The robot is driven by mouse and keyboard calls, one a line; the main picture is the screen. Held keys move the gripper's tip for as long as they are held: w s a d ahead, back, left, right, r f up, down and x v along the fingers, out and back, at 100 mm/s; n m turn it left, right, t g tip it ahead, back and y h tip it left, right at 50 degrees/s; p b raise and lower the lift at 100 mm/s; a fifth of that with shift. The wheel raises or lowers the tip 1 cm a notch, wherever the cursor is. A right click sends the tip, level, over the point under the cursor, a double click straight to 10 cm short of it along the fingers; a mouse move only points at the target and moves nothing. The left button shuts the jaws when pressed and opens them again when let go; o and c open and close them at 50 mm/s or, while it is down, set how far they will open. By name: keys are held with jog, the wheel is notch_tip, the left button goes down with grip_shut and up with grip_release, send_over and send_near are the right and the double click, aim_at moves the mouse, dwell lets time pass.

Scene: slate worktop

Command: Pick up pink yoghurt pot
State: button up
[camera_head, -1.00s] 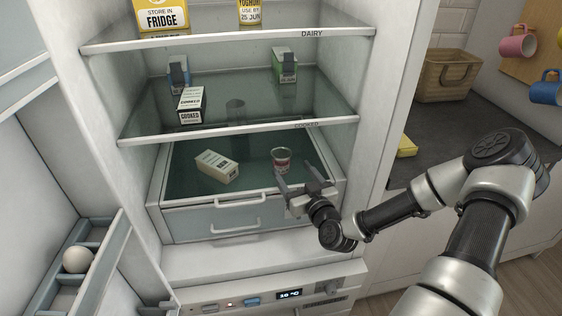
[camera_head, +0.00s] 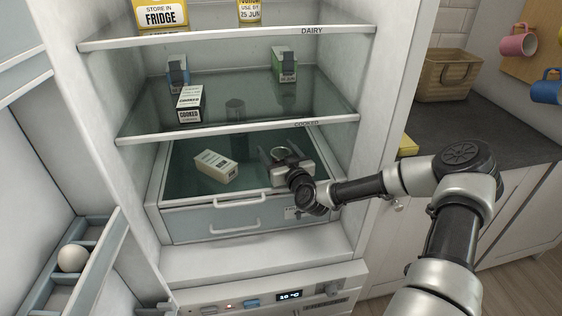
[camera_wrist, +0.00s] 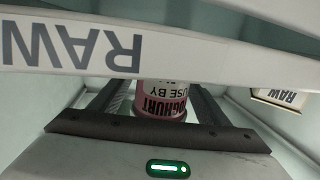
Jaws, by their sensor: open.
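The pink yoghurt pot (camera_wrist: 162,101) is in the wrist view, its label upside down in the picture and its upper part cut off by a white strip. My gripper (camera_head: 283,154) is open and reaches in over the drawer front. In the wrist view its dark fingers lie one on each side of the pot. I cannot tell whether either touches it.
A white strip (camera_wrist: 200,50) marked RAW crosses the wrist view. The COOKED shelf (camera_head: 240,131) is above the drawer (camera_head: 225,222).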

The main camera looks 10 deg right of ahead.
jog(key=c, duration=1.3)
jog(key=shift+o, duration=0.2)
jog(key=shift+r, duration=0.1)
